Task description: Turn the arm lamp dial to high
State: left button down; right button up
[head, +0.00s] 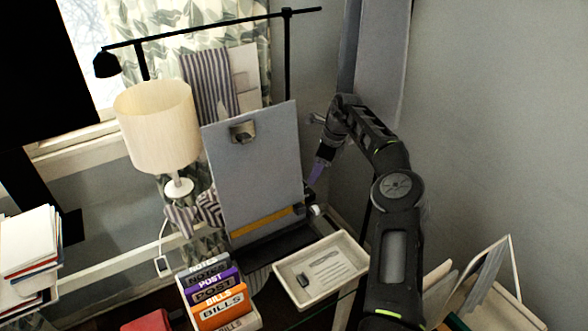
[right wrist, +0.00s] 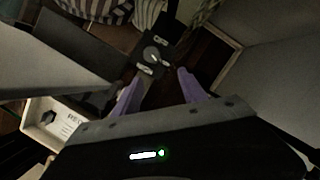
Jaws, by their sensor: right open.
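The black arm lamp (head: 215,27) stands at the back in the head view, with its shade (head: 106,63) hanging at the left end of its long arm. A clipboard hides its lower part there. In the right wrist view a round grey dial (right wrist: 151,54) sits on a dark base, with small pale marks beside it. I cannot tell its setting. My right gripper (right wrist: 160,76) is open, its purple fingers apart and empty, with the dial ahead between them. In the head view the right gripper (head: 319,168) is right of the clipboard. My left gripper is not in view.
The grey clipboard (head: 250,175) stands upright close to the right gripper. A cream table lamp (head: 158,125) is left of it. A shallow white tray (head: 347,239) and a box of labelled dividers (head: 222,305) lie in front. A grey wall (head: 500,110) bounds the right side.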

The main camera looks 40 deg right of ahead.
jog(key=shift+w+a+r+t+y, duration=0.3)
jog(key=shift+w+a+r+y, duration=0.1)
jog(key=shift+a+r+y, duration=0.3)
jog(key=shift+f, duration=0.1)
jog(key=p+x, duration=0.2)
jog(key=x, duration=0.5)
jog(key=shift+w+f, duration=0.1)
jog(key=shift+f, duration=0.25)
jog(key=shift+c, duration=0.5)
grip_shut()
